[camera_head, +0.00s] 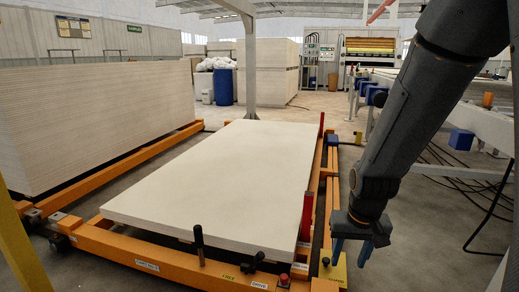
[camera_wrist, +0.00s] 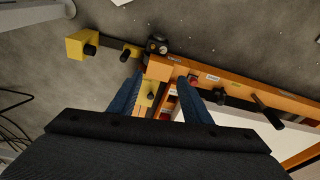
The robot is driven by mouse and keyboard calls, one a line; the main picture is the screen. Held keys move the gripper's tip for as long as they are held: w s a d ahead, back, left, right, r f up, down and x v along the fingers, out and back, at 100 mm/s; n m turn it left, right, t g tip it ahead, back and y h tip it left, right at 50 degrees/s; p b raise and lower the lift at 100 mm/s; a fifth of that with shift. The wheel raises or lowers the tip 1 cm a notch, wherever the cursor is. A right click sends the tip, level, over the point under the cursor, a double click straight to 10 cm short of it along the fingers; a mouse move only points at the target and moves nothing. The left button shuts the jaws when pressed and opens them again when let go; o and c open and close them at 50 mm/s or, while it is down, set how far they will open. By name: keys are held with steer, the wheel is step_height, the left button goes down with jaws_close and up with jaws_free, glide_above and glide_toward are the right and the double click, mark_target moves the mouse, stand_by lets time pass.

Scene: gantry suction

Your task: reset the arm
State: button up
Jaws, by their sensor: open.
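My gripper (camera_head: 351,252) hangs at the lower right in the head view, pointing down with its two blue fingers apart and nothing between them. In the wrist view my gripper (camera_wrist: 160,92) also shows open, its fingers above the corner of an orange frame (camera_wrist: 225,85). My dark arm reaches down to it from the upper right in the head view. A small yellow piece with a black knob (camera_wrist: 150,95) shows between the fingers in the wrist view. I cannot tell how far the fingers are above it.
A large pale board (camera_head: 215,185) lies on the orange frame left of my gripper. Black levers (camera_head: 199,240) and a red button (camera_head: 283,281) stand along its front. A tall board stack (camera_head: 95,125) is at left. A roller conveyor (camera_head: 480,120) and cables are at right.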

steer(key=s+a+r+n+g+y, duration=0.1)
steer(key=s+a+r+n, duration=0.4)
steer(key=s+a, duration=0.65)
steer(key=s+a+r+n+g+y, duration=0.1)
steer(key=s+a+r+n, duration=0.2)
steer(key=s+a+r, duration=0.7)
steer(key=d+r+m+p, duration=0.2)
steer(key=d+r+p, duration=0.4)
steer(key=r+p, duration=0.3)
steer(key=s+d+r+m+h+p, duration=0.1)
steer(key=d+r+p, duration=0.5)
steer(key=p, duration=1)
steer(key=d+r+m+p, duration=0.3)
steer(key=d+r+p, duration=0.3)
steer(key=r+p, duration=0.6)
steer(key=shift+s+h+p, duration=0.4)
steer(key=shift+p, duration=0.35)
steer(key=shift+f, duration=0.1)
steer(key=shift+c, duration=1.2)
steer(key=shift+m, duration=0.3)
steer(key=shift+c, duration=0.4)
